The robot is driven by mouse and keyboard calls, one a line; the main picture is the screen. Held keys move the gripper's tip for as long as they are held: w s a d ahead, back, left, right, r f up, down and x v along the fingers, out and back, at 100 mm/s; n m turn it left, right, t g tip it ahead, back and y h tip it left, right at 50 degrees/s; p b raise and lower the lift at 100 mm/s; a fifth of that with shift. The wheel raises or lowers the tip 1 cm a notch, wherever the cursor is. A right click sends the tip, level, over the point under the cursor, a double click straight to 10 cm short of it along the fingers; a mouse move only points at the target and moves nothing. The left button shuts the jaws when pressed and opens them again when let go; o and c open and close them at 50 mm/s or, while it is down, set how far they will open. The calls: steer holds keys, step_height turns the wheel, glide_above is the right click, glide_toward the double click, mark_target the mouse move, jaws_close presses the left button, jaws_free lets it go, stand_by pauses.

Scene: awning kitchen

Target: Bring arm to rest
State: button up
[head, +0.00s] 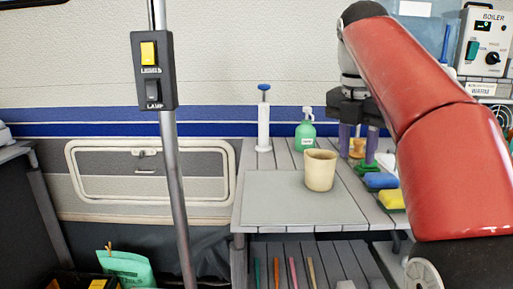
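My red arm (432,120) reaches in from the right side of the head view. My gripper (359,146) points down above the right part of the slatted table (330,228). Its two purple-grey fingers are apart, so it is open, and I see nothing held between them. A small orange-brown item (357,153) shows between or behind the fingers. Whether the fingertips touch anything below is unclear. My arm hides part of the table's right side.
A beige cup (320,170), green spray bottle (305,130) and white pump (264,122) stand on the table. Blue (380,181) and yellow (391,199) sponges lie near my arm. A pole (174,190) with a switch box (153,71) stands left. The grey mat (290,205) is mostly bare.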

steer(key=s+a+f+m+t, duration=0.1)
steer(key=s+f+m+t, duration=0.1)
steer(key=s+f+m, duration=0.7)
steer(key=s+a+f+m+t+y, duration=0.1)
steer(key=s+a+f+m+t, duration=0.1)
steer(key=s+f+m, duration=0.7)
step_height(320, 180, down, 8)
steer(key=m, duration=0.9)
steer(key=shift+s+a, duration=0.15)
steer(key=shift+s, duration=0.25)
